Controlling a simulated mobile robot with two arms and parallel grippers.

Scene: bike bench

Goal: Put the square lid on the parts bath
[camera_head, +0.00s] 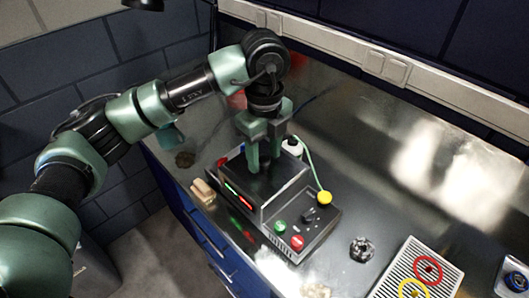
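The parts bath (258,212) is a dark box on the metal bench, with red and green lit displays on its left face and a control panel at its front right. My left gripper (265,168) points down over the top of the bath, its two green-grey fingers a little apart. A dark, flat surface (285,192) shows at the top of the bath, below the fingers. I cannot tell whether this is the square lid or the bath's own top, nor whether the fingers hold a knob. My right gripper is not in view.
A white bottle (292,146) stands behind. A ribbed tray (418,268) holds rings at the lower right.

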